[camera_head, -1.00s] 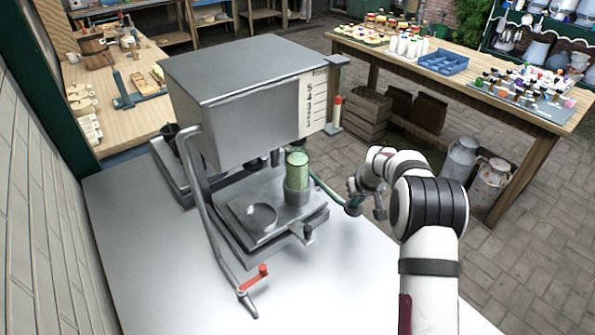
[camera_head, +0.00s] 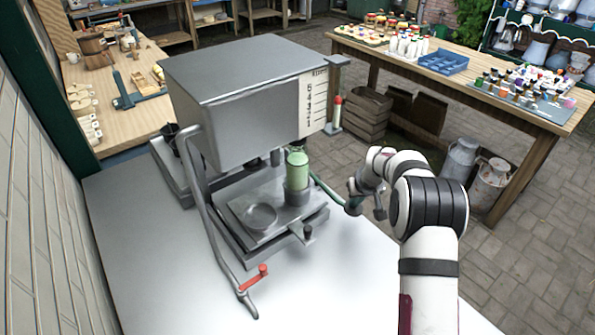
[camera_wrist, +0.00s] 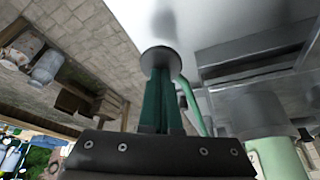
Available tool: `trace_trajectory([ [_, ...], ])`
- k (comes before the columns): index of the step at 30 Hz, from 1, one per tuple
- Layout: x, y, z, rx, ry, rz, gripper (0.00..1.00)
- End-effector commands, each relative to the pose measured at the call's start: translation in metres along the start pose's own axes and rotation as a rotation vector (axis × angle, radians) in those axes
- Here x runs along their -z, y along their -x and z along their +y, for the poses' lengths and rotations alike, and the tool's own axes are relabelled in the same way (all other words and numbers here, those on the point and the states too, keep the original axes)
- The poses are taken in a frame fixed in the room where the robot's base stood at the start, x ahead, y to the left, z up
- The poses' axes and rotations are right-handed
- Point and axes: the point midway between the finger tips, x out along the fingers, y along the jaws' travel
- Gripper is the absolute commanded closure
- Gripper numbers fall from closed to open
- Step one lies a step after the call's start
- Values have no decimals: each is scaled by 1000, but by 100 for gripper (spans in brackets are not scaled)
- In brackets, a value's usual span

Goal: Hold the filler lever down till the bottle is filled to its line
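The filler is a grey metal box (camera_head: 235,105) with a numbered scale on its right face. A bottle (camera_head: 297,168) stands beneath it in a grey holder, pale green filling most of its visible upper part; its fill line cannot be made out. A thin green lever (camera_head: 326,188) runs from beside the bottle to my gripper (camera_head: 353,206). In the wrist view, my gripper's dark green fingers (camera_wrist: 160,95) are together, their tips at a round grey pad (camera_wrist: 160,57). The lever curves close beside them (camera_wrist: 190,103). Whether the fingers grip or press the pad is hidden.
A crank with a red handle (camera_head: 253,279) is at the filler's front left. A drip tray (camera_head: 235,213) with a round dish lies in front of the bottle. The white bench top (camera_head: 160,270) is clear at the front. A wooden table (camera_head: 480,90) stands behind right.

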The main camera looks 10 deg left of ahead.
Motion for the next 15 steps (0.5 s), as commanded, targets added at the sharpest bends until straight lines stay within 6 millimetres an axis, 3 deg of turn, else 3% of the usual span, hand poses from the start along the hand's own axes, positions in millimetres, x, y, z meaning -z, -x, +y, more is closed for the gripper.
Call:
trace_trajectory([
  [10,0,0,0,0,0,-1,100],
  [15,5,10,0,0,0,0,100],
])
